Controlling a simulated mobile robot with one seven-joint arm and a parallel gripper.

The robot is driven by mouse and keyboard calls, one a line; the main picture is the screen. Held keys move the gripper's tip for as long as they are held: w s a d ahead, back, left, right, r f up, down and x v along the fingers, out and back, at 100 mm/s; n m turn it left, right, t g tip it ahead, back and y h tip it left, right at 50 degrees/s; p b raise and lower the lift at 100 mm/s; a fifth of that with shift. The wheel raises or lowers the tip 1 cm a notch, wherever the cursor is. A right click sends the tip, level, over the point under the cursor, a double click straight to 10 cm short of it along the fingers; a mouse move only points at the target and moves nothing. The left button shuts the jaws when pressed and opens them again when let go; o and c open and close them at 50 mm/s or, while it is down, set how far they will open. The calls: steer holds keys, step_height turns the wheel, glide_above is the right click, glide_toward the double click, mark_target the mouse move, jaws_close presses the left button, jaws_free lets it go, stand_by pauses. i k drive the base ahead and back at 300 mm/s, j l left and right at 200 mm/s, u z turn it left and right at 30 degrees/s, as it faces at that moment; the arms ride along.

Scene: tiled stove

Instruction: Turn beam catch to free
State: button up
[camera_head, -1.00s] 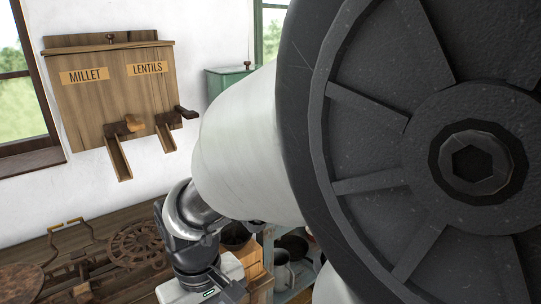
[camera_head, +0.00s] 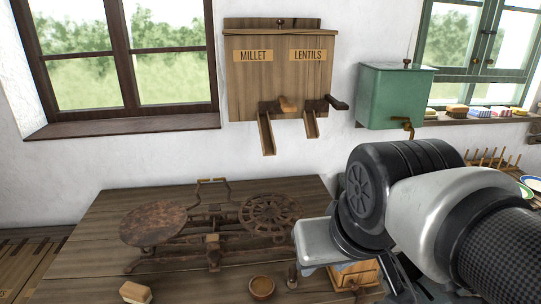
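A rusty balance scale (camera_head: 185,245) stands on the wooden table, with a flat round pan (camera_head: 153,223) on its left and a spoked round plate (camera_head: 269,215) on its right.
A small bowl (camera_head: 262,287) and a pale block (camera_head: 135,292) lie at the table's front. A wooden drawer box (camera_head: 355,274) is below my arm. The millet and lentils dispenser (camera_head: 278,75) and a green tank (camera_head: 395,95) hang on the wall.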

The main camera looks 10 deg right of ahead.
mark_target(213, 258)
steer(key=u, duration=0.7)
steer(key=k+j+z, duration=0.2)
steer(key=i+j+z, duration=0.15)
steer(key=j+z, duration=0.2)
steer(key=j, duration=0.2)
steer(key=i+j+z, duration=0.15)
steer(key=j, duration=0.15)
